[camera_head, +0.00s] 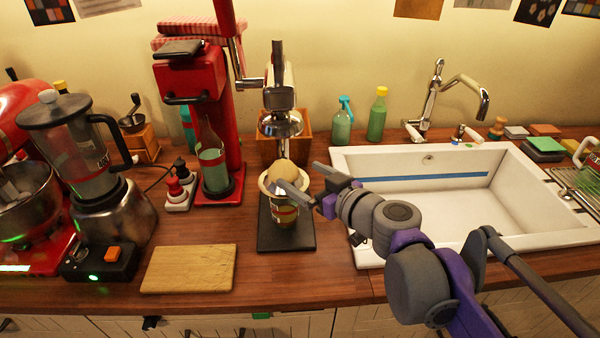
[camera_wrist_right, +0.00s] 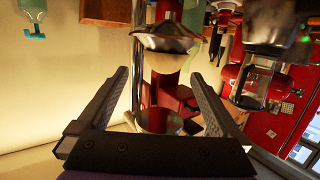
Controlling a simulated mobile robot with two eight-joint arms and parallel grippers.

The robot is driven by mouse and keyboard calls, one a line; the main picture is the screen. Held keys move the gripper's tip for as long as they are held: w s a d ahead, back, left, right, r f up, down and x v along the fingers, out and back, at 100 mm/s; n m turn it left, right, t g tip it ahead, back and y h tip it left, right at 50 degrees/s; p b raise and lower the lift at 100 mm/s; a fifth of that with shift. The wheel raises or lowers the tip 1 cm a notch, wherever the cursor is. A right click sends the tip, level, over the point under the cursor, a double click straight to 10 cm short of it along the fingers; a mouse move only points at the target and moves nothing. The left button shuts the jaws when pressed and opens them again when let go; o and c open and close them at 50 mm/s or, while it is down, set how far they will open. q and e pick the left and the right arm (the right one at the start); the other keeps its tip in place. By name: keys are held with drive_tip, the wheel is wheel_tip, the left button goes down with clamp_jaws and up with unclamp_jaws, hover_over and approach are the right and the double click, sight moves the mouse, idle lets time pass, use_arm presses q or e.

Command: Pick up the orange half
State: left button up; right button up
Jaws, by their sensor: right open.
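The orange half looks like a pale tan dome (camera_head: 283,169) on the bowl of the juicer (camera_head: 265,184), below its raised press head. In the right wrist view, which is upside down, the pale dome (camera_wrist_right: 163,63) lies against the metal bowl (camera_wrist_right: 166,42). My right gripper (camera_head: 295,174) comes in from the right, close to the dome. One finger crosses in front of it in the head view. In the wrist view the fingers are wide apart, with the dome between and beyond their tips, and nothing is held. My left gripper is not in view.
A wooden cutting board (camera_head: 189,268) lies in front on the counter. A red press machine (camera_head: 190,90) with a bottle and a blender (camera_head: 85,165) stand to the left. The white sink (camera_head: 345,160) is on the right, with two green bottles behind it.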

sight(292, 171)
drive_tip(key=x, duration=0.4)
drive_tip(key=shift+a, duration=0.25)
drive_tip(key=x, duration=0.5)
drive_tip(key=shift+w+a+b, duration=0.25)
drive_tip(key=shift+a+b, duration=0.05)
drive_tip(key=shift+a, duration=0.05)
drive_tip(key=c, duration=1.4)
drive_tip(key=shift+r, duration=0.15)
